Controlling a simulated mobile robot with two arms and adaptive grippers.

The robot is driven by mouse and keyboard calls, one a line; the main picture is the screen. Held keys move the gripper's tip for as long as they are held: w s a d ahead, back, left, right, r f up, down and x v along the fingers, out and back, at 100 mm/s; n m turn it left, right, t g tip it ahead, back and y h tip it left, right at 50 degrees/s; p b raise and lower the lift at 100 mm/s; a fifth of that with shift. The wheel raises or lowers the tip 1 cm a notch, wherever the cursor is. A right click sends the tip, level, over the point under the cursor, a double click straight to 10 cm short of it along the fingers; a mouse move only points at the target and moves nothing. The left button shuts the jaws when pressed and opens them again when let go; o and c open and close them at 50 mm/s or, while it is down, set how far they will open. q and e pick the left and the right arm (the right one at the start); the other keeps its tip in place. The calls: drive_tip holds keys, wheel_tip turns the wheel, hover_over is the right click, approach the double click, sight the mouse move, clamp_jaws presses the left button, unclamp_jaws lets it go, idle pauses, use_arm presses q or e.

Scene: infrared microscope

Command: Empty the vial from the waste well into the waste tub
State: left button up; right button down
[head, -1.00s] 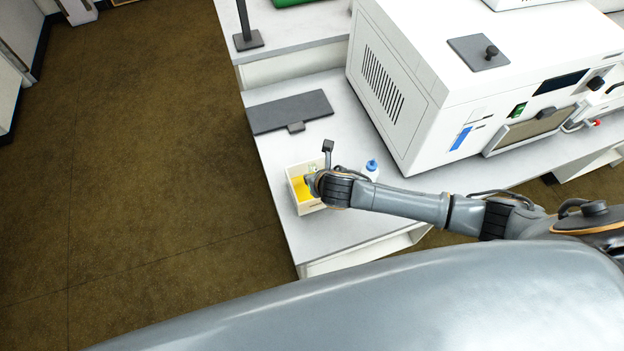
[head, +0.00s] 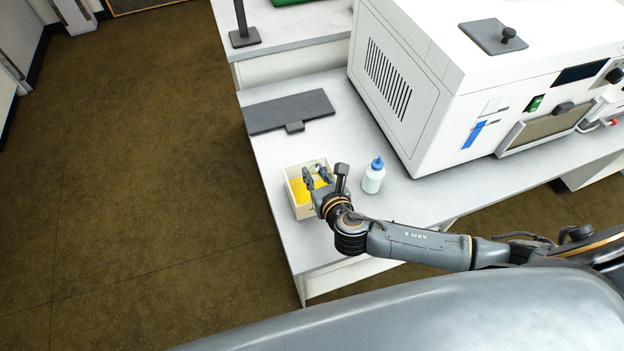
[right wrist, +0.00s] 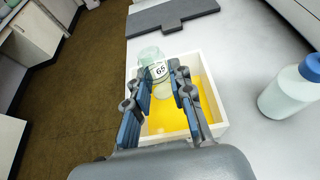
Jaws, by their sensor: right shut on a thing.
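The waste tub (head: 291,200) is a cream, open-topped square box with yellow inside, near the bench's left front edge. It also shows in the right wrist view (right wrist: 220,128). My right gripper (head: 319,178) is over the tub and shut on the vial. The vial (right wrist: 153,66) is small, clear and pale green, with a white number label, and lies tilted between the fingertips above the tub's far side. Its small size in the head view hides its mouth and contents. My left gripper is not in view. I cannot make out the waste well.
A white bottle with a blue cap (head: 373,178) stands right of the tub. A dark grey flat plate (head: 285,112) lies behind it. The large white instrument (head: 420,100) fills the bench's right. Bench between plate and instrument is clear.

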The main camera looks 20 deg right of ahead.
drive_tip(key=shift+r+t+b, duration=0.3)
drive_tip(key=shift+t+b, duration=0.1)
drive_tip(key=shift+b, duration=0.2)
drive_tip(key=shift+w+r, duration=0.15)
drive_tip(key=shift+r, duration=0.2)
drive_tip(key=shift+r+t, duration=0.2)
drive_tip(key=shift+t, duration=0.1)
drive_tip(key=b, duration=0.2)
drive_tip(key=shift+w+f+t+b, duration=0.1)
drive_tip(key=shift+f+t+b, duration=0.05)
drive_tip(key=shift+t+b, duration=0.2)
drive_tip(key=shift+r+t, duration=0.2)
drive_tip(key=shift+t, duration=0.05)
drive_tip(key=shift+w+r, duration=0.1)
drive_tip(key=shift+r, duration=0.15)
